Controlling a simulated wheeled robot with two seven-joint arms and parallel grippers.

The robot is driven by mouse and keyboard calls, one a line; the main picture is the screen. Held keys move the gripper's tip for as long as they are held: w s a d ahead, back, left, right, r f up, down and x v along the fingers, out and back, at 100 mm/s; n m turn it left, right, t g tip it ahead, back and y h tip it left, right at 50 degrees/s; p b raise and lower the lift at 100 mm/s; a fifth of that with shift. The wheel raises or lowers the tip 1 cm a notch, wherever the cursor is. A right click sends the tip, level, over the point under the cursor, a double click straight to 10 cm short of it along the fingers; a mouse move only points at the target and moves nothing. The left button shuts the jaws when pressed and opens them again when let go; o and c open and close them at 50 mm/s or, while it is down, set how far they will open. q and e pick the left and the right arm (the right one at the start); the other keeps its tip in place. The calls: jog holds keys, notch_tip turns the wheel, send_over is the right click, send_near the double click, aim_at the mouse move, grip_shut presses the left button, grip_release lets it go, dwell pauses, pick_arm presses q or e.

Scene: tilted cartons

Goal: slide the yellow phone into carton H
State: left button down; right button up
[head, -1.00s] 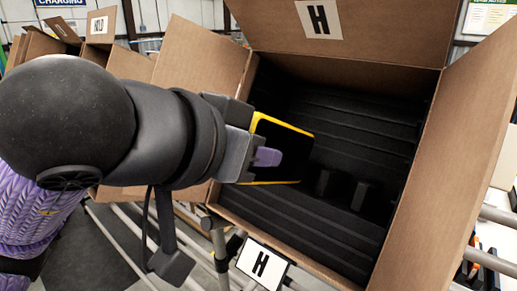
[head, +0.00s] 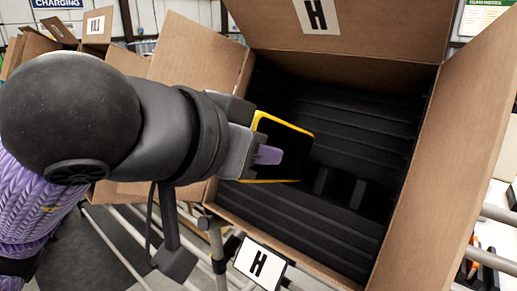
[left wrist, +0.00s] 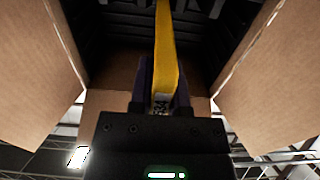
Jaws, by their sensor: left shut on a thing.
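The yellow phone (head: 289,146) has a yellow rim and a dark face. My left gripper (head: 262,155) is shut on its near end, with a purple fingertip across the face. In the head view the phone overlaps the left part of the opening of carton H (head: 229,198). In the left wrist view the phone (left wrist: 166,50) shows edge-on between the fingers (left wrist: 160,88), its far end pointing into the dark inside. Carton H is tilted with its flaps open and has a ribbed black lining. How deep the phone reaches is hard to tell. My right gripper is not in view.
Carton H's top flap (head: 375,30) carries an H sign, and another H card (head: 261,262) hangs at its front. Its side flaps spread left (head: 200,60) and right (head: 455,150). Dark upright blocks (head: 340,186) stand inside. Another open carton (head: 123,62) is at the left, above metal rails.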

pick_arm(q)
jog(key=shift+b+x, duration=0.55)
jog(key=shift+x, duration=0.75)
jog(key=shift+w, duration=0.1)
jog(key=shift+b+x, duration=0.5)
jog(key=shift+x, duration=0.85)
